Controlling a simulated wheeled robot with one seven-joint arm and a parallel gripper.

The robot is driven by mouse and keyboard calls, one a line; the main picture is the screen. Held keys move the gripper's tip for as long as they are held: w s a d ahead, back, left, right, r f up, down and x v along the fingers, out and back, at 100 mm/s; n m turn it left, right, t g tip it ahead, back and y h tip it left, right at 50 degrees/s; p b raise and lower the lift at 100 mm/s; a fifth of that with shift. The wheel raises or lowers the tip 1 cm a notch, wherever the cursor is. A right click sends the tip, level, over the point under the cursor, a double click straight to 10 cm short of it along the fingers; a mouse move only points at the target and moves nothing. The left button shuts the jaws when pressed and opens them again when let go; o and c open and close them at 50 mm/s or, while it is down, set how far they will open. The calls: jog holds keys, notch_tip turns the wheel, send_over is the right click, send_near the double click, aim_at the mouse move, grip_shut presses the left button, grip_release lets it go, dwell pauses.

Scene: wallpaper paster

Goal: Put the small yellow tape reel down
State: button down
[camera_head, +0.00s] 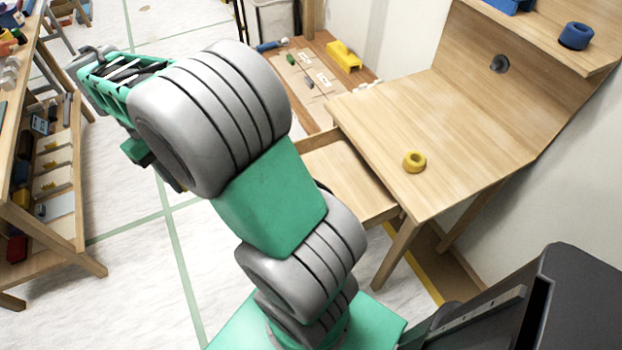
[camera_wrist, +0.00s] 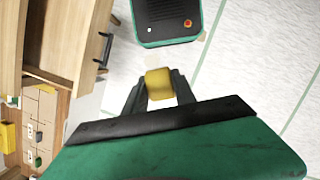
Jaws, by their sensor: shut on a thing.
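In the wrist view my gripper (camera_wrist: 160,93) is shut on the small yellow tape reel (camera_wrist: 159,82), with one dark finger on each side of it. The reel is held above the floor, clear of any surface.
An open drawer (camera_head: 345,177) sticks out of the desk; it also shows in the wrist view (camera_wrist: 63,38). A blue reel (camera_head: 575,36) is on the upper shelf. A yellow block (camera_head: 344,57) lies on a low wooden board. A shelf unit (camera_head: 50,225) stands left. The desk top is mostly clear.

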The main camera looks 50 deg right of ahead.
jog(key=s+d+f+n+h+b, duration=0.1)
jog(key=s+d+f+n+b, duration=0.25)
jog(key=d, duration=0.55)
jog(key=s+d+f+b, duration=0.3)
jog(key=s+d+f, duration=0.25)
jog(key=d, duration=0.25)
jog(key=s+d+f+n+h+b, duration=0.1)
jog(key=s+d+n+b, duration=0.1)
jog(key=s+d, duration=0.45)
jog(key=s+d+f+n+h+b, duration=0.1)
jog(key=s+d+f+n+b, duration=0.15)
jog(key=s, duration=0.65)
jog(key=b, duration=0.5)
send_over(358, 179)
jog(key=w+a, duration=0.1)
jog(key=w, duration=0.1)
jog(key=shift+m+g, duration=0.3)
jog(key=shift+m, duration=0.1)
jog(key=f, duration=0.9)
jog(key=shift+s+a, duration=0.2)
notch_tip(358, 179, down, 3)
jog(key=shift+d+f+b, duration=0.1)
jog(key=shift+b, duration=0.85)
